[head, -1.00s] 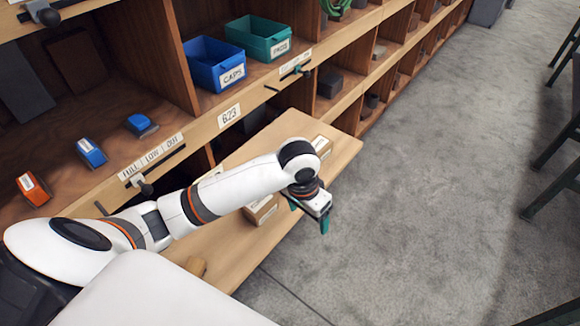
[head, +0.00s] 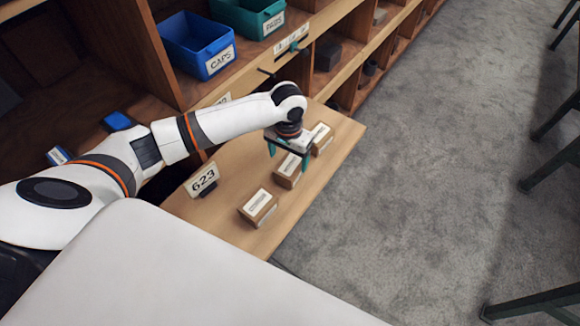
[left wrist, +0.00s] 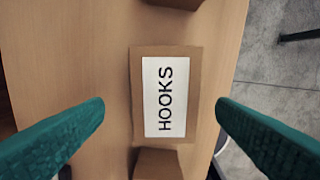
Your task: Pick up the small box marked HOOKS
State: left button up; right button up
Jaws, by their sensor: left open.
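The small brown box marked HOOKS (left wrist: 165,97) lies label up in the left wrist view, between my two teal fingers and apart from both. It is the middle of three boxes in the head view (head: 287,171). My left gripper (head: 288,157) is open and empty above this box, partly covering it in the head view. My right gripper is not in view.
The boxes rest on a wooden board (head: 225,230). One box (head: 321,139) lies beyond the HOOKS box and another (head: 258,207) nearer, both close to it. A 623 sign (head: 202,180) stands at left. Shelves with blue (head: 197,45) and green (head: 250,18) bins stand behind.

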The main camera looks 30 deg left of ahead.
aim_at(290, 164)
pick_arm(q)
jog(key=f, duration=0.3)
jog(key=shift+w+d+f+p, duration=0.1)
jog(key=shift+d+f+p, duration=0.1)
jog(key=shift+d+p, duration=0.15)
jog(key=shift+a+f, duration=0.15)
jog(key=shift+f, duration=0.15)
jog(key=shift+c, duration=0.8)
jog(key=shift+r, duration=0.1)
jog(key=c, duration=0.9)
jog(key=shift+c, duration=1)
jog(key=shift+w, duration=0.1)
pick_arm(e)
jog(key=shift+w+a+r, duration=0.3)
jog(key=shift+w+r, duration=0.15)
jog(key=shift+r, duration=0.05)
